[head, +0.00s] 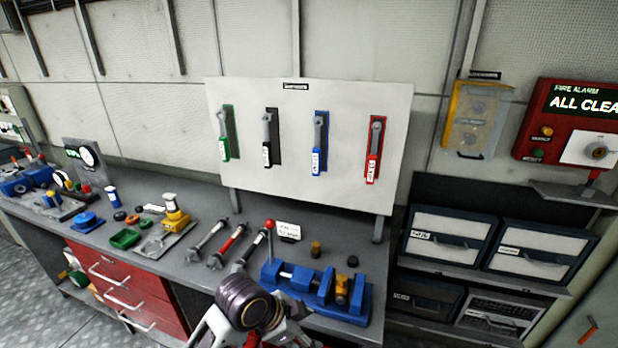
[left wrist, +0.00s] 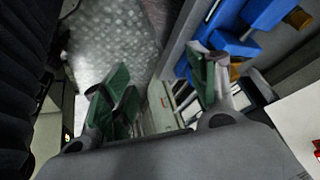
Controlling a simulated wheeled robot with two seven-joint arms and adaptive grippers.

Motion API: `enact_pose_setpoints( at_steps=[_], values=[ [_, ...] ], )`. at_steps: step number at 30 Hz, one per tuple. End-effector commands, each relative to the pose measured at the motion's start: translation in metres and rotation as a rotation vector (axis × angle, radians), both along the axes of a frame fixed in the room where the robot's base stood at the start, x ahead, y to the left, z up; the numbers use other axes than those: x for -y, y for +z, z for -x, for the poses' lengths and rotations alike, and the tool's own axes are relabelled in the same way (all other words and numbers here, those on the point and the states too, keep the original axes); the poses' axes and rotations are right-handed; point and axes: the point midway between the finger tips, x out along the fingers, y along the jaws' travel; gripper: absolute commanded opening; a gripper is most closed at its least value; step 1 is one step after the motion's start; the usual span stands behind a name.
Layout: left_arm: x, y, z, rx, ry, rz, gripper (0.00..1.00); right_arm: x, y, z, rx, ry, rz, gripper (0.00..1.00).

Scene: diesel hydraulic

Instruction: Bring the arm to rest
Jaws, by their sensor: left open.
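My left gripper (left wrist: 160,92) shows in the left wrist view with its two green-padded fingers spread apart. Nothing is held between them; the floor and a pale drawer-like surface show beyond. A dark, rounded arm joint (head: 245,302) of mine rises at the bottom middle of the head view, in front of the workbench. The gripper fingers cannot be made out in the head view. My right gripper is in neither view.
The workbench (head: 340,252) carries a blue vise (head: 345,295), also at upper right in the left wrist view (left wrist: 232,45), and several rods. Above is a board (head: 275,185) with four coloured-backed tools. Red drawers (head: 120,285) are at left; shelf bins (head: 450,238) stand right.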

Motion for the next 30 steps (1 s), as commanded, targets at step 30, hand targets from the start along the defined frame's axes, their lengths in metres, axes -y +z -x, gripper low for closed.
enact_pose_setpoints(
  at_steps=[30],
  values=[
    [-0.161, -0.085, 0.068, -0.228, 0.92, -0.017, 0.59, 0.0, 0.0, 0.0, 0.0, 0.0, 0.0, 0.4]
  ],
)
